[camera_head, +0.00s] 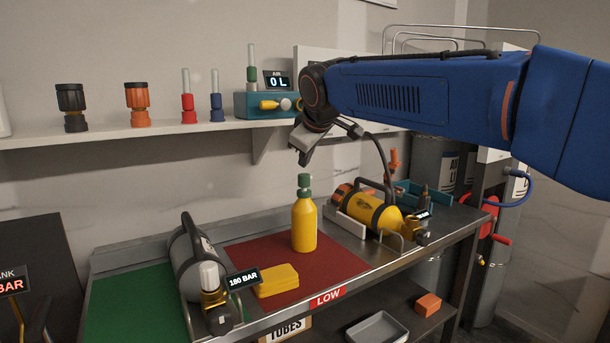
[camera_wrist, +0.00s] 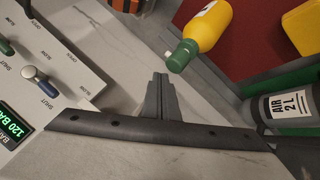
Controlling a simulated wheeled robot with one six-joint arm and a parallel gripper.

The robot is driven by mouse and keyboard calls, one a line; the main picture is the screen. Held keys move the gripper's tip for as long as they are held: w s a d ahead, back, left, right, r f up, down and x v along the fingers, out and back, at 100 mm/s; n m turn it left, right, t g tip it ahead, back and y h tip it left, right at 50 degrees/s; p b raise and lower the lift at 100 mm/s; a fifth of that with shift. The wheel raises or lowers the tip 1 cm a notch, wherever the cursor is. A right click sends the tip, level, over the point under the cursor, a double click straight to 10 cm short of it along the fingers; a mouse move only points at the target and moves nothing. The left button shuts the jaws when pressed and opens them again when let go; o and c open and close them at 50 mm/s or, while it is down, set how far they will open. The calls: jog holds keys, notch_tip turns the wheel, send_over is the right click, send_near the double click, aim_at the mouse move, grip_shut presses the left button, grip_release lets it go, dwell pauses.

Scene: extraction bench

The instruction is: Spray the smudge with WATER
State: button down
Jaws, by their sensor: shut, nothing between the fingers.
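A yellow bottle (camera_head: 304,225) with a green top stands upright on the red mat; no WATER label can be read on it. It also shows in the wrist view (camera_wrist: 208,26), top end toward my gripper. My gripper (camera_head: 303,157) is above the bottle's green top in the head view, apart from it and empty. In the wrist view its fingers (camera_wrist: 160,80) are together with nothing between them. I cannot make out a smudge in either view.
The red mat (camera_head: 250,254) also bears a folded yellow cloth or pad (camera_head: 278,280). A grey cylinder (camera_head: 187,264) lies left, a yellow one (camera_head: 372,211) right. A wall shelf (camera_head: 150,131) carries nozzles and tubes. A panel (camera_wrist: 45,75) with knobs shows in the wrist view.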

aim_at(305, 176)
dwell(0.4)
jog(key=shift+f, duration=0.4)
jog(key=shift+f, duration=0.6)
dwell(0.9)
jog(key=shift+r, duration=1.05)
jog(key=shift+r, duration=3)
